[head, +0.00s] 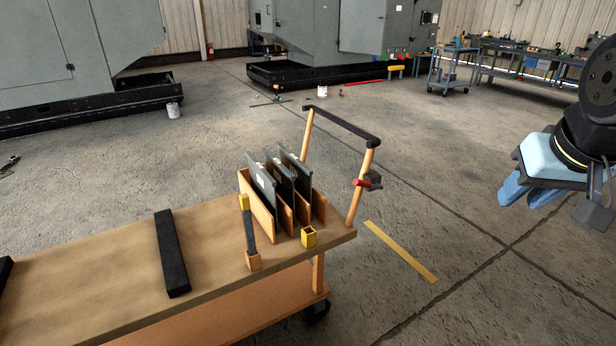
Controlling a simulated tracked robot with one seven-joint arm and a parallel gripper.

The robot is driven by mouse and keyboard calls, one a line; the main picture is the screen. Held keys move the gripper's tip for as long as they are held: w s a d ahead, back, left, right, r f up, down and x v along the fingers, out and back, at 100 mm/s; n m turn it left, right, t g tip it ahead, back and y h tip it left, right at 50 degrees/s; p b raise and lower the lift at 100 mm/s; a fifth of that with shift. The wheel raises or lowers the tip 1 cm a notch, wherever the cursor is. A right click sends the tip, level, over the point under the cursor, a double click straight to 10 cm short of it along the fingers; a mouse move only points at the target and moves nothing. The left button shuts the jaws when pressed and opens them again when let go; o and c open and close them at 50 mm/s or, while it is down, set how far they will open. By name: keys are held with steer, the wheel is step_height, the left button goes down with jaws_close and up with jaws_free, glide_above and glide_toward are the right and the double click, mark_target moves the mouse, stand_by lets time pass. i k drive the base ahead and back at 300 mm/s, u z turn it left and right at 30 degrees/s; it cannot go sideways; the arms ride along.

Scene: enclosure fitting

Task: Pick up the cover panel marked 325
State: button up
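Several thin dark grey panels stand upright, side by side, in a slotted wooden rack (256,203) at the far right end of a wooden cart. The front panel (262,181), the middle one and the rear one (297,172) show their upper parts; their lower parts are hidden by the rack's dividers. Small pale marks on them are too small to read, so I cannot tell which is 325. My gripper (530,190) hangs at the right edge, well apart from the rack and above the floor. Its blue fingers look spread, with nothing between them.
The cart top (110,290) holds a black bar (172,253), a yellow-tipped post (248,230) and a small yellow block (309,237). A black-topped handle (340,124) rises behind the rack, with a red-handled item (367,184) on its post.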

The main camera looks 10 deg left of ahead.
mark_target(285, 180)
steer(key=z, duration=0.25)
steer(key=i, duration=0.85)
steer(key=u, duration=0.55)
